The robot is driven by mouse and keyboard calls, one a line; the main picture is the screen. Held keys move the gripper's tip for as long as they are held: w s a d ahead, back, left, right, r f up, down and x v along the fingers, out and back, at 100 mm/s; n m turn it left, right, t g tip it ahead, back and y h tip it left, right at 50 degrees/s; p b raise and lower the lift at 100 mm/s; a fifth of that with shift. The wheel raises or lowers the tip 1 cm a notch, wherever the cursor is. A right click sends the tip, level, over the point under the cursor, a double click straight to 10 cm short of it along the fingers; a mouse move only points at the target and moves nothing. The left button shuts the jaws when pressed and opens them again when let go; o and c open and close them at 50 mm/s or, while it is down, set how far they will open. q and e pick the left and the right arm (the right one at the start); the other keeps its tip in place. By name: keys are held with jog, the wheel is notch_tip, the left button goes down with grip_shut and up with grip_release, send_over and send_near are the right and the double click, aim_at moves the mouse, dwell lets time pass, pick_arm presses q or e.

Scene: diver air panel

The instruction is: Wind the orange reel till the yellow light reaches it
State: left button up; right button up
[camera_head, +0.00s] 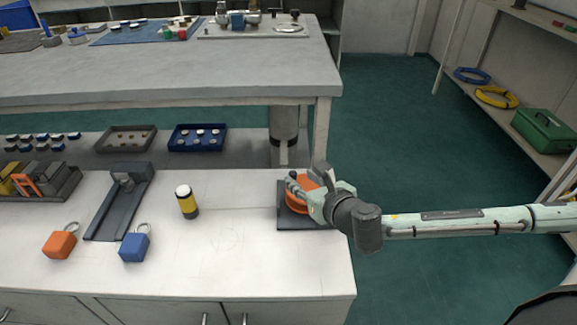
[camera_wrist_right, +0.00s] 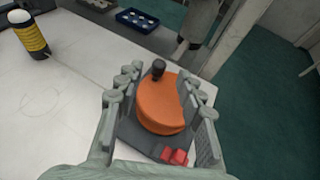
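The orange reel (camera_head: 298,200) sits on a dark base plate (camera_head: 290,223) at the counter's right end, partly hidden by my right gripper. In the wrist view, the reel (camera_wrist_right: 160,107) has a dark upright knob (camera_wrist_right: 158,69) near its far edge. My right gripper (camera_head: 307,183) is over the reel. Its fingers (camera_wrist_right: 163,84) are spread on either side of the reel and knob, with gaps visible. The yellow light (camera_head: 187,202), a yellow-and-black cylinder with a white top, stands upright left of the reel, apart from it. A thin line runs from the light (camera_wrist_right: 33,40) towards the reel. My left gripper is not in view.
A blue padlock-like block (camera_head: 134,247), an orange one (camera_head: 60,244) and a grey channel-shaped stand (camera_head: 120,200) are left of the light. Red blocks (camera_wrist_right: 172,155) sit on the base's near edge. The counter between light and reel is clear.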

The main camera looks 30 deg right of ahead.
aim_at(294, 173)
jog(key=x, duration=0.6)
jog(key=shift+w+f, duration=0.1)
grip_shut()
